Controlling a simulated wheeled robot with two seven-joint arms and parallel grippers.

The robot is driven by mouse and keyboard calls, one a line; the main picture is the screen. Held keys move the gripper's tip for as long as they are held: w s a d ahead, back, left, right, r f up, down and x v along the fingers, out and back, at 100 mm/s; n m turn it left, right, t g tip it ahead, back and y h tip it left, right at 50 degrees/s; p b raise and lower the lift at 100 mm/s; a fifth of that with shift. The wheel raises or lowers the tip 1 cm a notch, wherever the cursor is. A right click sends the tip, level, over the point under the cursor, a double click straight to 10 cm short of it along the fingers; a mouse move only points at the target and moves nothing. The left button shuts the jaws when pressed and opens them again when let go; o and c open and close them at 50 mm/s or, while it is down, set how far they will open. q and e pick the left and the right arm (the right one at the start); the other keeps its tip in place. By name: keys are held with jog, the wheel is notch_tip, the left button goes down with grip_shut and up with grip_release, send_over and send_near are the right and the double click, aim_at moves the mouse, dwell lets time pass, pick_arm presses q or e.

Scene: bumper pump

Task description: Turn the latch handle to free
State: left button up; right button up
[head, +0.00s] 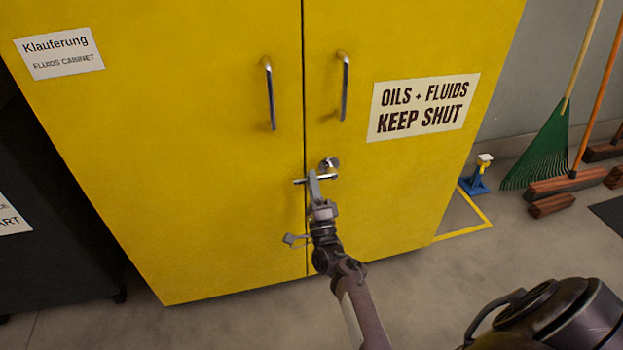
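The latch handle (329,171) is a silver lever with a round base on the right door of the yellow cabinet (220,200), close to the seam between the doors. Its lever lies nearly level and points left, its end reaching across the seam. My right gripper (314,177) comes up from below, with its fingertips at the lever and overlapping it in the picture. I cannot tell if they touch or grip it. The fingers show almost edge-on, so the gap between them is hidden. My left gripper is not in view. Both cabinet doors look shut.
Two upright pull handles (270,95) (344,88) sit higher on the doors. A dark cart (50,260) stands at the left. A blue jack-like stand (475,178), a green rake (540,155) and brooms (578,180) are at the right. The floor in front is clear.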

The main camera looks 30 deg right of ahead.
jog(key=v, duration=0.6)
jog(key=shift+s+f, duration=0.15)
jog(key=shift+s, duration=0.15)
jog(key=shift+a, duration=0.1)
